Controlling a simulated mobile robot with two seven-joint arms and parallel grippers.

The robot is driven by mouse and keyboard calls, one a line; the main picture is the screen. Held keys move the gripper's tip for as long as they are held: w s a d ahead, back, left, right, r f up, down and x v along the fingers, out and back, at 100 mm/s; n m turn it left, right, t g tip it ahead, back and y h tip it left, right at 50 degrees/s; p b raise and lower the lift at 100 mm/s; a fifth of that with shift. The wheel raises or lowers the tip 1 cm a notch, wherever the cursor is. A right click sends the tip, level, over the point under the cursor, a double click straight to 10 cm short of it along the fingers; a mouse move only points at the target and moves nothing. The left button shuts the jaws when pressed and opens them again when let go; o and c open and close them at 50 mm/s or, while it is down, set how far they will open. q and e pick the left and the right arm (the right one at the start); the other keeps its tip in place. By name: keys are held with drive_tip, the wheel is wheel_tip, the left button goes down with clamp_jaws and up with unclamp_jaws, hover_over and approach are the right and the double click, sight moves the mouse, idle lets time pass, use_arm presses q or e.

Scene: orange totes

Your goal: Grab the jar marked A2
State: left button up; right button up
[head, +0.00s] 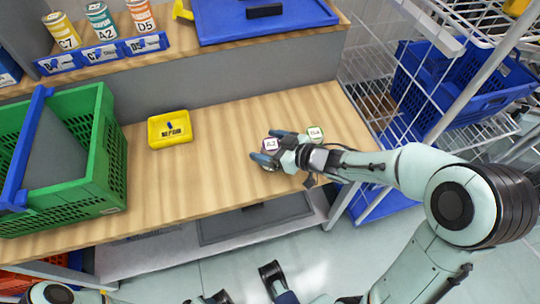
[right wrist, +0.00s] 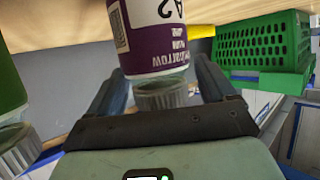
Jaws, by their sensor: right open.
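A jar with a purple label marked A2 (head: 270,145) stands on the wooden table. My right gripper (head: 267,146) is around it, open, with one finger on each side. In the right wrist view the A2 jar (right wrist: 155,40) appears upside down between the spread fingers (right wrist: 160,92); I cannot tell whether they touch it. Another A2 jar (head: 103,22), with a teal label, stands on the upper shelf. What seems to be my left gripper (head: 272,277) shows partly at the bottom edge; its jaw state is unclear.
A green-labelled jar (head: 315,133) stands close right of the purple one. A yellow tray (head: 168,142) and a green crate (head: 100,175) are to the left. Jars C7 (head: 62,32) and D5 (head: 141,16) flank the shelf's A2. A wire rack (head: 385,60) with blue totes is right.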

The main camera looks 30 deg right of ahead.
drive_tip(key=shift+w+a+f, duration=0.2)
drive_tip(key=shift+w+a, duration=0.05)
drive_tip(key=shift+w, duration=0.25)
drive_tip(key=shift+r, duration=0.1)
drive_tip(key=c, duration=1.3)
drive_tip(key=shift+c, duration=0.2)
